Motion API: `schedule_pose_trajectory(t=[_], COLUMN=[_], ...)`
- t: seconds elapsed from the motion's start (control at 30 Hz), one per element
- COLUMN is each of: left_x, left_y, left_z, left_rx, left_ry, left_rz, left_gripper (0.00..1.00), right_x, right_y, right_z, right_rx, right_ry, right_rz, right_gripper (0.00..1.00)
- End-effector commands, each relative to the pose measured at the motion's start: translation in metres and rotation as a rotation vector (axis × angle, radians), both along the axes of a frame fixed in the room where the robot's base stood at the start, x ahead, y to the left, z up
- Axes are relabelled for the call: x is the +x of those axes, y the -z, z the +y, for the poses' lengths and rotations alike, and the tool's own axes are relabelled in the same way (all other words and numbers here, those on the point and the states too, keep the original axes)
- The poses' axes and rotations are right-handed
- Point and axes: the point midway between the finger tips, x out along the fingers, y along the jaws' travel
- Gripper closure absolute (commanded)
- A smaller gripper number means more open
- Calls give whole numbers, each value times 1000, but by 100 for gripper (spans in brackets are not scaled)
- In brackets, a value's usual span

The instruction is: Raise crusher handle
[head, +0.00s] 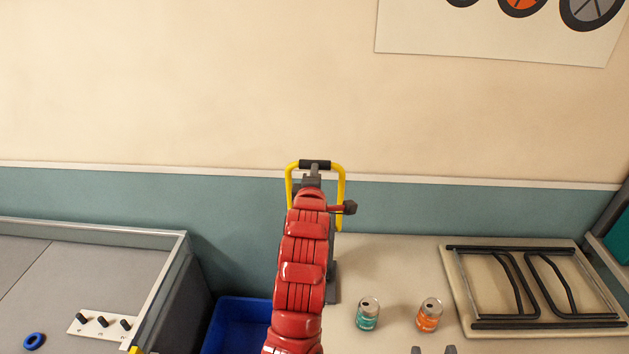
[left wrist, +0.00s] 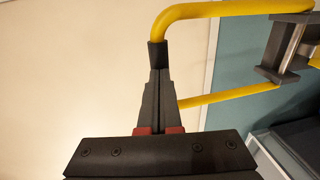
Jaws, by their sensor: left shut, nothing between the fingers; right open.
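The crusher's handle is a yellow loop (head: 341,190) with a black grip across its top. It stands upright against the wall in the head view, and its yellow tube (left wrist: 215,10) crosses the top of the left wrist view. My left gripper (head: 314,171) is shut at the black grip, with nothing visibly held. In the left wrist view its fingers (left wrist: 158,75) meet or overlap the dark grip; contact is unclear. My red left arm hides most of the crusher's grey body (head: 333,268). My right gripper (head: 433,350) is open at the bottom edge, only its fingertips showing.
A teal can (head: 367,315) and an orange can (head: 429,316) stand on the pale worktop (head: 395,260). A board with black metal frames (head: 455,290) lies to the right. A blue bin (head: 235,325) is left of my arm, beside a walled grey table (head: 90,275).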

Motion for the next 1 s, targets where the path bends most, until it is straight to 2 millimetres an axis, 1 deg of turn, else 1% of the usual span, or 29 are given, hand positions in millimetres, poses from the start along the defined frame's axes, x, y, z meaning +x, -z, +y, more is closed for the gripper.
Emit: schedule_pose_trajectory(t=[0.03, 0.1, 0.2, 0.4, 0.6, 1.0], left_x=[6, 12, 21, 40, 52, 53], left_y=[4, 4, 1, -4, -7, -7], left_z=[1, 0, -1, -1, -1, -1], left_rx=[-3, -3, -1, 1, 3, 3], left_ry=[-1, -1, 3, 7, 6, 5], left_rz=[9, 40, 78, 158, 210, 225], left_gripper=[100, 100, 100, 100, 100, 100], right_x=[0, 0, 0, 0, 0, 0], right_y=[16, 26, 38, 54, 62, 62], right_z=[0, 0, 0, 0, 0, 0], right_rx=[0, 0, 0, 0, 0, 0], right_ry=[0, 0, 0, 0, 0, 0], right_rz=[0, 0, 0, 0, 0, 0], right_gripper=[50, 50, 50, 50, 50, 50])
